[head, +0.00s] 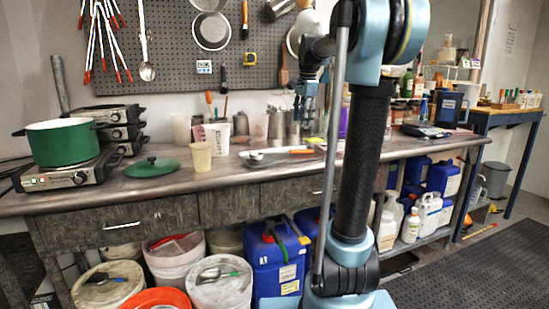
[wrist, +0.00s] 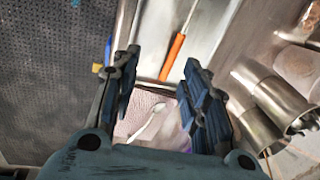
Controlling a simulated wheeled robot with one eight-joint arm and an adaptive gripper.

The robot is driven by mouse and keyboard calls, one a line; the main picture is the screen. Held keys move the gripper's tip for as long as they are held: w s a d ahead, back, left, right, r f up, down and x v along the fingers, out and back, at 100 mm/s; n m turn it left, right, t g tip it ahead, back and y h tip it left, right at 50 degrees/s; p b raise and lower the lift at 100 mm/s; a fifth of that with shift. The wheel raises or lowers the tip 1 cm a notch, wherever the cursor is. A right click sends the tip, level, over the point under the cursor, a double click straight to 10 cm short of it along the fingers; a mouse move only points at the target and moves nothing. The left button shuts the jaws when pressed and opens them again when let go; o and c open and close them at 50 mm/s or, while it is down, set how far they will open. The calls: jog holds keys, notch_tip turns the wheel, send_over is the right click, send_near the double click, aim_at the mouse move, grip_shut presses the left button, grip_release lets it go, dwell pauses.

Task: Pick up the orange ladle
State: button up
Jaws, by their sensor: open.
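The orange ladle lies on the worktop, its orange handle (head: 302,151) showing right of centre in the head view. In the wrist view its orange handle (wrist: 172,58) and thin metal shaft lie in a shallow metal tray (wrist: 208,30); its bowl end is out of that view. The handle is beyond the fingertips, and I cannot tell the distance.
Metal beakers (wrist: 270,97) stand close to the right finger. A pale cloth with a white spoon (wrist: 147,125) lies below the tray. A pegboard (head: 180,45) of tools backs the worktop. A beige cup (head: 200,157) and green lid (head: 152,167) stand left of the tray.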

jog(key=shift+m, duration=0.6)
jog(key=w+f, duration=0.2)
jog(key=f, duration=0.1)
jog(key=w+f, duration=0.2)
jog(key=f, duration=0.2)
jog(key=w+a+f, duration=0.1)
jog(key=w+f, duration=0.1)
jog(key=f, duration=0.1)
jog(key=shift+f, duration=0.3)
jog(key=f, duration=0.2)
jog(key=w+f, duration=0.1)
jog(key=shift+w+d+f, duration=0.1)
jog(key=shift+d+f, duration=0.25)
jog(key=shift+f, duration=0.65)
grip_shut()
